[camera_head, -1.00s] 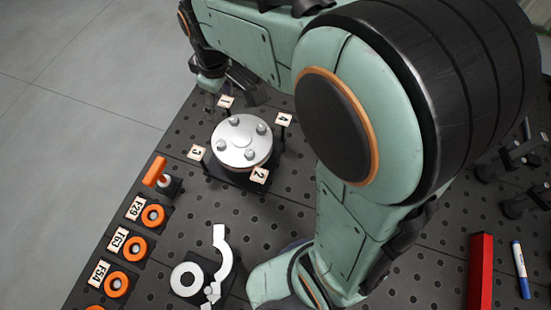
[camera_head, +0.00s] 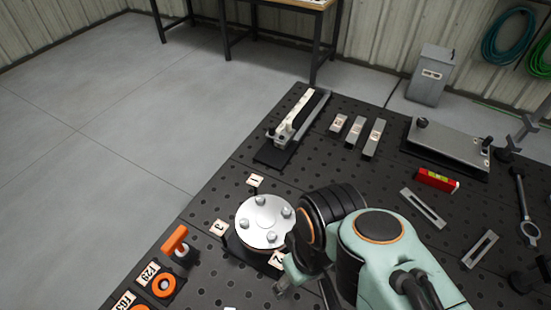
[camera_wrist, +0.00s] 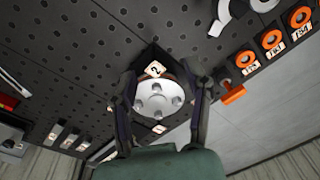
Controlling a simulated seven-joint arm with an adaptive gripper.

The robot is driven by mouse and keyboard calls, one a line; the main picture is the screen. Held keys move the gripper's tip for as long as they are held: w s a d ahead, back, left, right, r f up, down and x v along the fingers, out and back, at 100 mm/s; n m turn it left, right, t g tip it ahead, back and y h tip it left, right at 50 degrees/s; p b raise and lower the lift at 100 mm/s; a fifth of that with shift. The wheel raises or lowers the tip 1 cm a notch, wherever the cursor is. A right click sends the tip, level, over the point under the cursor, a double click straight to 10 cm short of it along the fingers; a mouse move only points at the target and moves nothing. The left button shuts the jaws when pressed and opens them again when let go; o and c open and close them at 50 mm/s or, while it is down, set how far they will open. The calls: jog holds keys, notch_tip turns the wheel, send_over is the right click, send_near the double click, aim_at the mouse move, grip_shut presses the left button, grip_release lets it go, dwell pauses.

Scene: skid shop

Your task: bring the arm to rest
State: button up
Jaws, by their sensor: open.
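My arm reaches in from the bottom right of the head view. My gripper (camera_wrist: 162,85) is open and empty in the wrist view, with its two dark fingers apart. Between and beyond the fingers shows a round silver flange (camera_wrist: 158,101) with several bolts. In the head view the flange (camera_head: 262,222) sits on a dark base with numbered tags around it. My arm covers its right edge there, and my gripper is only partly visible beside it.
An orange-handled clamp (camera_head: 177,242) and orange rings (camera_head: 163,285) line the bench's left edge. Behind lie a long rail fixture (camera_head: 295,125), several metal blocks (camera_head: 355,131), a red level (camera_head: 437,181) and a plate fixture (camera_head: 450,148). Open perforated bench top (camera_head: 335,165) lies between them.

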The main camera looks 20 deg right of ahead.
jog(key=shift+s+f+m+g, duration=0.2)
jog(key=shift+s+m+g, duration=0.2)
jog(key=shift+s+m, duration=0.25)
dwell(2.3)
